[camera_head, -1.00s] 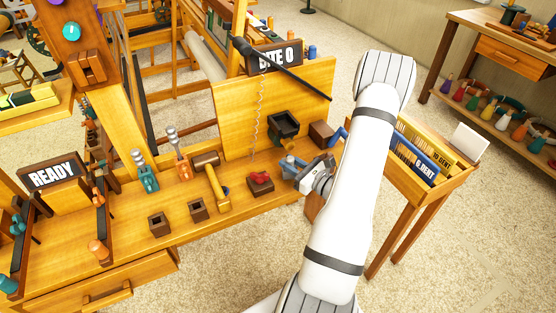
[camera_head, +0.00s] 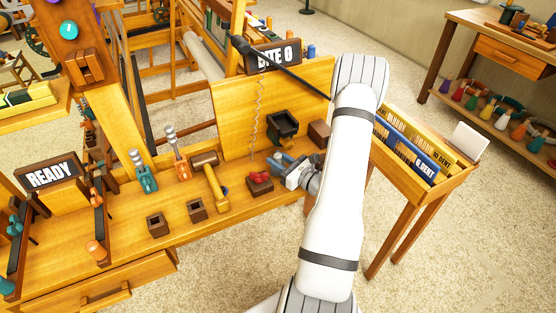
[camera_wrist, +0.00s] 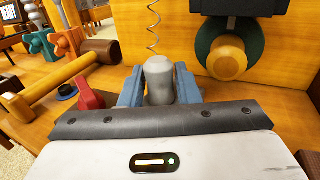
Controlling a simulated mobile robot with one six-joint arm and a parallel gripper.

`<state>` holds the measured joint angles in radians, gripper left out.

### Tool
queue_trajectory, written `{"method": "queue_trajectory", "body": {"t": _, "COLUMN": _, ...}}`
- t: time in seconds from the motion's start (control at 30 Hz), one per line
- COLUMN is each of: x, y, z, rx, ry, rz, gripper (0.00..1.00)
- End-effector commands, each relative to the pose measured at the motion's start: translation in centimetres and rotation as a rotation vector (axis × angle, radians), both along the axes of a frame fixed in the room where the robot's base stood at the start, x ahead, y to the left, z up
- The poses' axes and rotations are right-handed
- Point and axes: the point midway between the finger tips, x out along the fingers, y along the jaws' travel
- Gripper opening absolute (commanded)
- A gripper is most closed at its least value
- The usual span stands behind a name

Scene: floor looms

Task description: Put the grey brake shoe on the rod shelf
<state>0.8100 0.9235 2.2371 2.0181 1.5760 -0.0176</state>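My gripper (camera_head: 281,161) is over the right part of the wooden bench, in front of the upright board. In the wrist view its blue fingers stand on both sides of a rounded grey piece (camera_wrist: 159,82), which looks like the grey brake shoe, and appear closed on it. Its lower part is hidden by the gripper body. A dark holder (camera_head: 284,125) is fixed to the board behind; the wrist view shows a green ring and a yellow knob (camera_wrist: 227,58) beneath it. A brown block (camera_head: 320,132) sits right of it, partly behind my arm. I cannot tell which part is the rod shelf.
A red piece on a brown block (camera_head: 259,180) is just left of my gripper. A wooden mallet (camera_head: 212,180), teal and orange pieces with grey tops (camera_head: 145,172), and small square sockets (camera_head: 157,223) stand further left. A side table with reeds (camera_head: 420,155) is at right.

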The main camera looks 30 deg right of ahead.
Motion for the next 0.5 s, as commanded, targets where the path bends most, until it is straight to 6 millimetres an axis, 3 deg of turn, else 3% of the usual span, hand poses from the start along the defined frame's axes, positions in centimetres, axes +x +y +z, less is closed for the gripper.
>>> {"method": "queue_trajectory", "body": {"t": 0.17, "x": 0.00, "y": 0.03, "z": 0.04, "rx": 0.000, "ry": 0.000, "rz": 0.001, "gripper": 0.44}}
{"method": "queue_trajectory", "body": {"t": 0.5, "x": 0.02, "y": 0.06, "z": 0.59, "rx": 0.000, "ry": 0.000, "rz": 0.001, "gripper": 0.44}}
